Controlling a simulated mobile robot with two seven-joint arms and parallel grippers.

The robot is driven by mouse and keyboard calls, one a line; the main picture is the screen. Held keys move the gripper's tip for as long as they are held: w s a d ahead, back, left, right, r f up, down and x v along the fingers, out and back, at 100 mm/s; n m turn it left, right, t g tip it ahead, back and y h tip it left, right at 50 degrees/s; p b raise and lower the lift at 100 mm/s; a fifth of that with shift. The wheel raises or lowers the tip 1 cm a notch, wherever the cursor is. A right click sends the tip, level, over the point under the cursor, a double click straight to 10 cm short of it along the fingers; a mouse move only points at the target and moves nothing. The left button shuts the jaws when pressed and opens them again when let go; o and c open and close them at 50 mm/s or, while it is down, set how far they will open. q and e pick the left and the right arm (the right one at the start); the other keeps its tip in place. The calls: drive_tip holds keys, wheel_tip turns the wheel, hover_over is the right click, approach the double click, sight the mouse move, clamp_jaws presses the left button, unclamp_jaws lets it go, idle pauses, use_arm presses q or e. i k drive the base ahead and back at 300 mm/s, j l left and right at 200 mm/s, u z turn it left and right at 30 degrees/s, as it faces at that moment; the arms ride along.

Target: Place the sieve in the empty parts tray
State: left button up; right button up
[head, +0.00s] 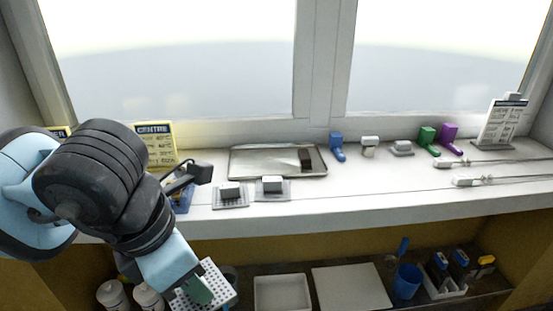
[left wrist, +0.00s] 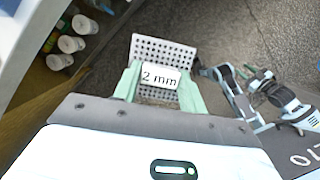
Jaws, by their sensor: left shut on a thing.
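My left gripper (head: 193,291) reaches down in front of the window sill. Its pale green fingers are shut on the sieve, a white perforated square plate (head: 221,283). In the left wrist view, the sieve (left wrist: 150,50) has a white block labelled "2 mm" (left wrist: 160,76) between the fingers (left wrist: 160,85). The sieve hangs clear above the floor there. A shallow white tray (head: 282,293) on the lower shelf looks empty, to the right of the held sieve.
On the sill are a metal tray (head: 250,162) with a brown block and two small plates with white blocks (head: 230,189) (head: 272,184). A flat white board (head: 350,290), a blue cup (head: 407,281) and white bottles (head: 112,295) stand on the lower shelf. The sill edge overhangs it.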

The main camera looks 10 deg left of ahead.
sight(275, 161)
drive_tip(key=i, duration=0.95)
